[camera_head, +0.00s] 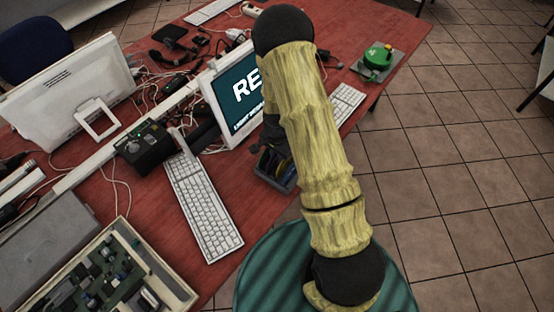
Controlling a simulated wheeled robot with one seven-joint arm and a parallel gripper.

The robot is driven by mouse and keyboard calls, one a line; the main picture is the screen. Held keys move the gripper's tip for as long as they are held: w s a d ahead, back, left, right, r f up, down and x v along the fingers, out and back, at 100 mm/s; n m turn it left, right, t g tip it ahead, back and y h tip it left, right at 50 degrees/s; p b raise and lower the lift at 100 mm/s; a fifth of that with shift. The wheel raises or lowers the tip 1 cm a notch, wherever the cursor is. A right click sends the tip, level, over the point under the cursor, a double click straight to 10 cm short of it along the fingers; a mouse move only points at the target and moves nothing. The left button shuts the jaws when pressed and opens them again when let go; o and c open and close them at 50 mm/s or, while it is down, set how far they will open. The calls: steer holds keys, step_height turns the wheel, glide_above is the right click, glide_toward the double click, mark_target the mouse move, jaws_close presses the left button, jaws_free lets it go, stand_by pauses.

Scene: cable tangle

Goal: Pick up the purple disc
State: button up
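A small dark tray (264,176) sits near the front edge of the red table, partly behind my arm. Several thin coloured discs (275,163) stand in it, with blue and yellowish edges showing. I cannot make out a purple disc for certain; my arm hides part of the tray. My gripper (262,146) is a dark shape just above the tray, mostly hidden behind my yellowish arm. Its fingers are too small and covered to tell whether they are open or shut, or whether they touch a disc.
A monitor (232,95) stands just behind the tray. A white keyboard (203,208) lies to the left, another (346,103) to the right. A black box (144,146), tangled cables and an open circuit-board case (103,274) crowd the left. A green device (378,57) stands at the right.

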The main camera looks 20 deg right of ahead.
steer(key=shift+c, duration=0.5)
jaws_close()
steer(key=shift+r, duration=0.2)
step_height(320, 180, up, 10)
steer(key=shift+f+b, duration=0.15)
steer(key=shift+b, duration=0.45)
